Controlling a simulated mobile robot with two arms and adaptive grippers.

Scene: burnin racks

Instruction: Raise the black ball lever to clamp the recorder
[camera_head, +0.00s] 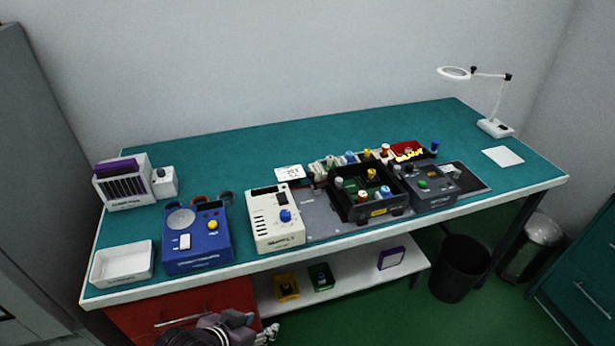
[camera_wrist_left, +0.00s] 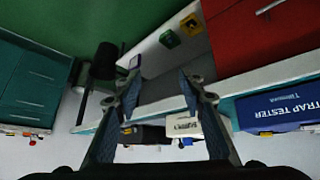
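A dark open-topped fixture (camera_head: 372,213) stands on a grey plate right of the bench's middle. Several small knobs or balls in white, red, yellow, blue and green stand in and behind it. A grey unit (camera_head: 432,187) with a green button adjoins its right side. I cannot tell which part is the black ball lever or the recorder at this size. My left gripper (camera_head: 262,328) is low in front of the bench, by the red drawer, away from the fixture. In the left wrist view its two fingers (camera_wrist_left: 160,80) are spread with nothing between them. My right gripper is not in view.
On the teal bench (camera_head: 250,150) stand a cream box (camera_head: 274,220), a blue tester (camera_head: 197,240), a white tray (camera_head: 123,264), a slotted rack (camera_head: 124,185) and a magnifier lamp (camera_head: 494,127). Below are a red drawer (camera_head: 180,311), a shelf and a black bin (camera_head: 459,268). The bench's back is clear.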

